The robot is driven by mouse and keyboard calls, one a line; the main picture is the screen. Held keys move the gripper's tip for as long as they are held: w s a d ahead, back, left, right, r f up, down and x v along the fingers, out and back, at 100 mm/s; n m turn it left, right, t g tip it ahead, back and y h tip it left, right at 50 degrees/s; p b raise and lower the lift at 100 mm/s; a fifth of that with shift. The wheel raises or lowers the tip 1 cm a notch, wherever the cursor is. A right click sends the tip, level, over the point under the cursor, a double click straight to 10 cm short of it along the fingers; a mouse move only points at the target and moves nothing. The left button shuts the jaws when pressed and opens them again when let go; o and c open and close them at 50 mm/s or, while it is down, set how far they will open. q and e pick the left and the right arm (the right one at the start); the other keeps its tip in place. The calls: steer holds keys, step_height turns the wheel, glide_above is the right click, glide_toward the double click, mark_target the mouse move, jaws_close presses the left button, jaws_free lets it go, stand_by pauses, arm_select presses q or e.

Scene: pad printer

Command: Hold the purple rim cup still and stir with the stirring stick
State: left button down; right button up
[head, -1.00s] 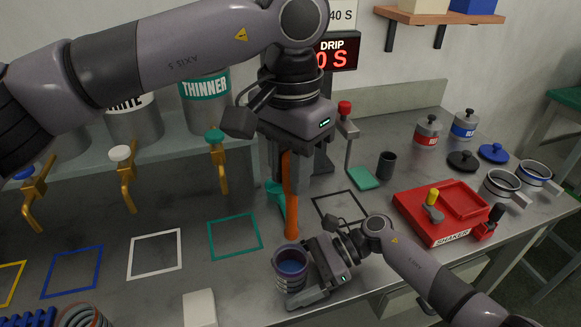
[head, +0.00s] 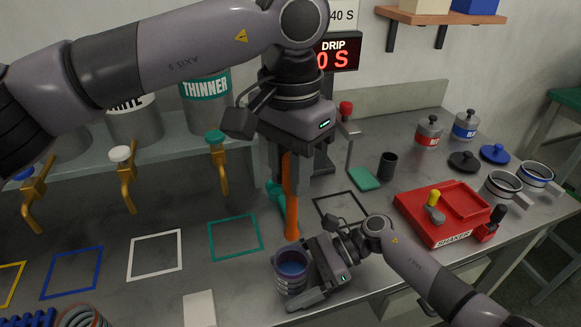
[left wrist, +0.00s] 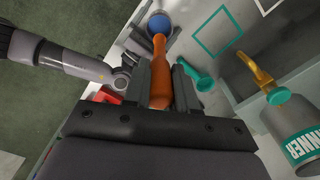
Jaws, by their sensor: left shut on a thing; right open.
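The purple rim cup (head: 291,274) holds blue liquid and stands upright near the front edge of the bench. My left gripper (head: 285,182) is shut on the orange stirring stick (head: 291,212), which points down. The stick's lower end shows just above and behind the cup's rim in the head view. In the left wrist view the stick (left wrist: 160,72) points towards the cup's blue liquid (left wrist: 159,25); I cannot tell whether it touches. My right gripper (head: 305,279) is open at the cup's right side, with one finger along its front; the other finger is mostly hidden.
A teal object (head: 277,194) is behind the stick. A red shaker (head: 440,211) stands right of my right arm. A white block (head: 199,308) lies front left of the cup. Coloured square outlines mark the bench, under taps (head: 218,160). A dark cup (head: 388,165) stands behind.

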steer(key=v, duration=1.2)
